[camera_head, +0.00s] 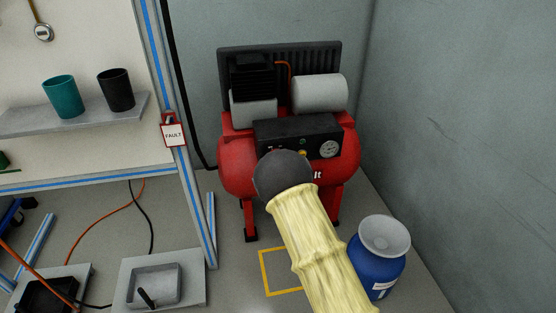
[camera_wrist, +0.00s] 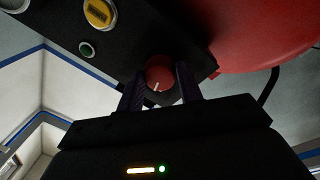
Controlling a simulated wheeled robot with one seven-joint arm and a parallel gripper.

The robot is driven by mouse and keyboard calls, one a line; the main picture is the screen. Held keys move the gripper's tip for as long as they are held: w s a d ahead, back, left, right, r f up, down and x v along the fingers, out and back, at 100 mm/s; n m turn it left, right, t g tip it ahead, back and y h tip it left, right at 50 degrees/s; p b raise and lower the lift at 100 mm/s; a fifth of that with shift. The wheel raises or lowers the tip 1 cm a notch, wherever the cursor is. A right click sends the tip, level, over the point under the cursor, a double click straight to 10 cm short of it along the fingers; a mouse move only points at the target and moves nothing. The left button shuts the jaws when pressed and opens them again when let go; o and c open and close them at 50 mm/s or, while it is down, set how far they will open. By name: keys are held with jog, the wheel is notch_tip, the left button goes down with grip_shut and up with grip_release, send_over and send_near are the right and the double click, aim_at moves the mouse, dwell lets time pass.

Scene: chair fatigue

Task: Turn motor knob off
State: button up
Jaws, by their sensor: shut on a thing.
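The red motor knob (camera_wrist: 160,74) with a white pointer line shows in the wrist view, on the black control panel (camera_wrist: 140,30). My gripper (camera_wrist: 160,88) has one dark finger on each side of the knob and is shut on it. In the head view, my yellow-sleeved arm reaches to the front of the red compressor (camera_head: 235,165). Its dark wrist end hides the knob and the lower left of the control panel (camera_head: 290,130) there.
A round gauge (camera_head: 329,149) sits on the panel's right. A blue drum (camera_head: 378,265) stands on the floor at right, near my arm. A workbench frame (camera_head: 190,200) with a FAULT tag (camera_head: 173,134) stands at left. A yellow button (camera_wrist: 99,12) and green button (camera_wrist: 86,49) are near the knob.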

jog(key=shift+n+p, duration=0.35)
jog(key=shift+n, duration=1.05)
jog(key=o, duration=1)
jog(key=p+v, duration=0.5)
jog(key=v, duration=1.2)
jog(key=shift+s+d, duration=0.2)
